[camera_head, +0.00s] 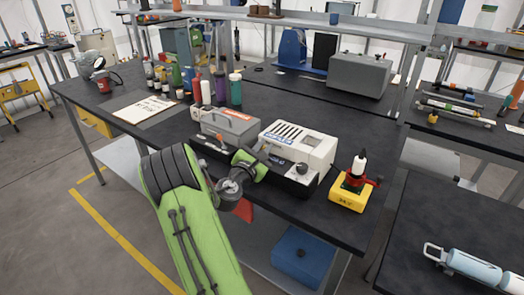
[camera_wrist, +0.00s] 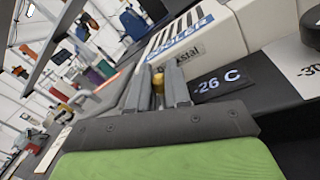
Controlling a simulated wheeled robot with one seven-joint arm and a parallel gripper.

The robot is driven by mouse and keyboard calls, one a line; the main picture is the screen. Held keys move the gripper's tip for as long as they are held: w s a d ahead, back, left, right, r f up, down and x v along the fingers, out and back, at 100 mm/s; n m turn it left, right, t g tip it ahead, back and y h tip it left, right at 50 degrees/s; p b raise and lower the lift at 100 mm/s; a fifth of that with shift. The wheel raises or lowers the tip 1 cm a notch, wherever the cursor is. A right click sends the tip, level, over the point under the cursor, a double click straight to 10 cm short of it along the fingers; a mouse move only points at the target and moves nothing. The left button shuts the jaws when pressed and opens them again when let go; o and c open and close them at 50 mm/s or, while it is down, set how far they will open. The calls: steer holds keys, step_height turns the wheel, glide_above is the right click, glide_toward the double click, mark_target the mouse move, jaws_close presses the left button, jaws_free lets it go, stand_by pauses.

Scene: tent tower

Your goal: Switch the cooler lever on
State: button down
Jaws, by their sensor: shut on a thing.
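The white cooler (camera_head: 308,146) stands on the dark bench in the head view. It has a slotted top, a blue COOLER label and a dark lower front. In the wrist view the cooler (camera_wrist: 232,40) fills the upper right, with a dark display (camera_wrist: 222,82) reading -26 C. A small brass-coloured lever (camera_wrist: 158,82) sits between the two grey fingers of my gripper (camera_wrist: 158,92), which are shut on it. In the head view my gripper (camera_head: 262,150) is at the cooler's left front, and the lever is hidden there.
A grey box (camera_head: 230,127) stands close on the left of the cooler. A large grey case (camera_head: 359,75) stands behind.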

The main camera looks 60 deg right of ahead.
steer(key=c, duration=1.2)
jaws_free()
steer(key=shift+o, duration=0.2)
steer(key=a+b, duration=0.5)
steer(key=a, duration=1)
steer(key=shift+a+f, duration=0.25)
steer(key=shift+a, duration=0.15)
steer(key=shift+s, duration=0.1)
